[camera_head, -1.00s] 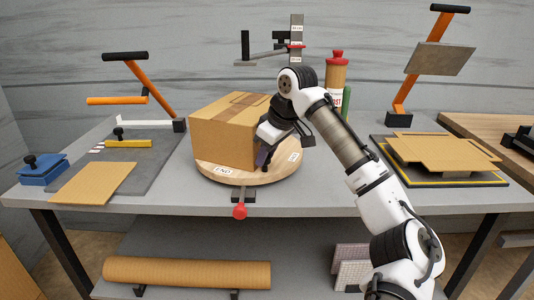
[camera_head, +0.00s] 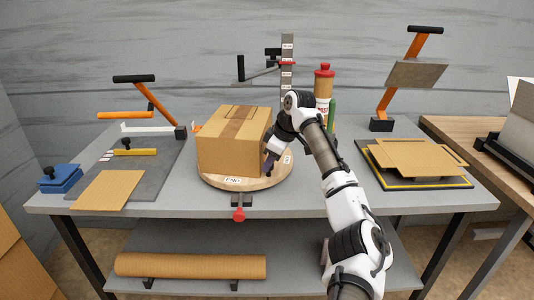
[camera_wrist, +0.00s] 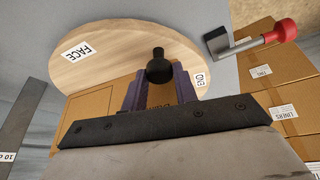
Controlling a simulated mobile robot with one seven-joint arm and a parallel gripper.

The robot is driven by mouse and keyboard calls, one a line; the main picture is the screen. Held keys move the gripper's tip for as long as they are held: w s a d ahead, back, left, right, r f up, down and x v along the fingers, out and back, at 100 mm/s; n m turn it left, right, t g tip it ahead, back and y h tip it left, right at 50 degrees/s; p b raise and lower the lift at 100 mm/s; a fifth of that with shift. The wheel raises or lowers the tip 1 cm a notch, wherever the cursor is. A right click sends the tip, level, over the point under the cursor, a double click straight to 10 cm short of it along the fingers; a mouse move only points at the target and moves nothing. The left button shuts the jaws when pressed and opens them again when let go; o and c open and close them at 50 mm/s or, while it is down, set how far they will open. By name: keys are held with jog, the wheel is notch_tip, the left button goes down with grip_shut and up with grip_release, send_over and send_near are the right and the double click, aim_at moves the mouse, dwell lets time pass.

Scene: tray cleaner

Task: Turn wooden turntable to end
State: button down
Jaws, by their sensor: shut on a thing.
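The round wooden turntable (camera_head: 212,183) sits on the grey bench and carries a closed cardboard box (camera_head: 224,155). Its front rim bears an END label (camera_head: 233,181), nearly in line with a red-knobbed stop (camera_head: 238,213) at the bench's front edge. My gripper (camera_head: 270,165) is at the turntable's right side, beside the box. In the wrist view, the purple fingers of my gripper (camera_wrist: 160,82) are shut around a black knob (camera_wrist: 158,68) on the turntable (camera_wrist: 125,45).
A blue block tool (camera_head: 60,178) and a cardboard sheet (camera_head: 107,190) lie at the left. A yellow-edged tray (camera_head: 400,184) with cardboard is at the right. A red-capped bottle (camera_head: 324,88) and an upright scale (camera_head: 287,70) stand behind. The bench front strip is mostly clear.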

jog(key=p, duration=0.1)
jog(key=w+d+r+n+p, duration=0.1)
jog(key=p, duration=0.1)
jog(key=shift+w+d+n+g, duration=0.2)
jog(key=shift+w+n+g, duration=0.05)
jog(key=shift+n+g, duration=0.05)
jog(key=shift+w+d+f+n+p, duration=0.3)
jog(key=shift+d+f+n+p, duration=0.15)
jog(key=shift+p, duration=0.25)
jog(key=shift+a, duration=0.1)
jog(key=c, duration=1.1)
grip_release()
jog(key=shift+s+f, duration=0.1)
jog(key=b+v, duration=0.2)
jog(key=v, duration=1.2)
jog(key=shift+w+d, duration=0.2)
jog(key=shift+f, duration=0.1)
